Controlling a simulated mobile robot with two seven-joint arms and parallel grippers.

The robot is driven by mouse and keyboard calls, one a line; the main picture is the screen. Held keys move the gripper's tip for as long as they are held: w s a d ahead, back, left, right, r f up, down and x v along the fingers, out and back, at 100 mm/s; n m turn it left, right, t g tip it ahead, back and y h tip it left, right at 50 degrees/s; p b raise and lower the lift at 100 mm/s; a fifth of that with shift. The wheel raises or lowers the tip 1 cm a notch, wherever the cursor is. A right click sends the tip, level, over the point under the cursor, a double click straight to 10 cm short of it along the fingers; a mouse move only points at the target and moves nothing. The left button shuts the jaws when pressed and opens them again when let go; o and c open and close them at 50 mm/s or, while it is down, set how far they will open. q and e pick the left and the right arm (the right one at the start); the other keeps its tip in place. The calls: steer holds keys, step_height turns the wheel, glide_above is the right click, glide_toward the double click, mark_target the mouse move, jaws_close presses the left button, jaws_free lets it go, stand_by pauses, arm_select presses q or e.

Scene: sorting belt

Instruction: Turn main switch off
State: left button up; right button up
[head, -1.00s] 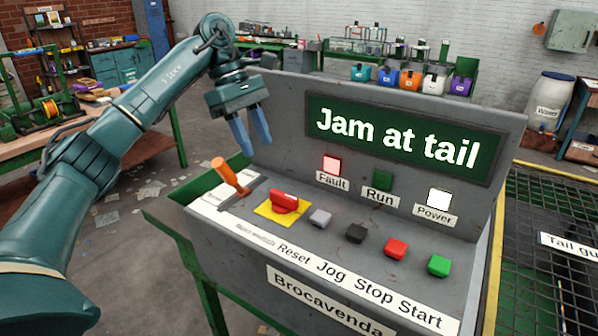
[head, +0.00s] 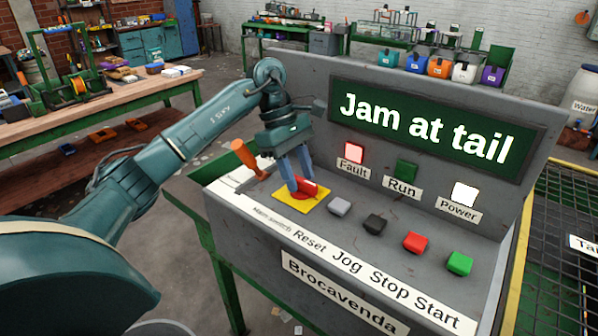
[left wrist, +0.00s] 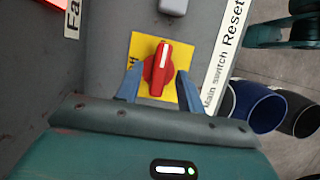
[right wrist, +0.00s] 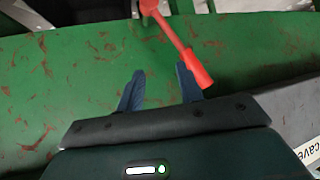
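The main switch is a red rotary knob (head: 309,187) on a yellow plate (head: 290,200) at the left of the grey control panel. In the left wrist view the knob (left wrist: 157,72) has a white line pointing along the picture's vertical, slightly tilted. My left gripper (head: 296,184) is down at the knob, with one blue finger on each side. In the left wrist view narrow gaps seem to show between the fingers and knob, so it looks open around it. My right gripper (right wrist: 157,85) is open and empty in the right wrist view, over a scuffed green surface.
An orange-handled lever (head: 248,158) stands left of the switch. Grey, black, red and green buttons (head: 460,263) line up to its right. The display (head: 430,128) reads "Jam at tail"; Fault and Power lamps are lit. A red-handled object (right wrist: 190,55) lies beyond my right gripper's fingers.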

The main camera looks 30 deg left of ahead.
arm_select(q)
steer(key=shift+d+f, duration=0.15)
steer(key=shift+f, duration=0.15)
steer(key=shift+c, duration=0.4)
jaws_close()
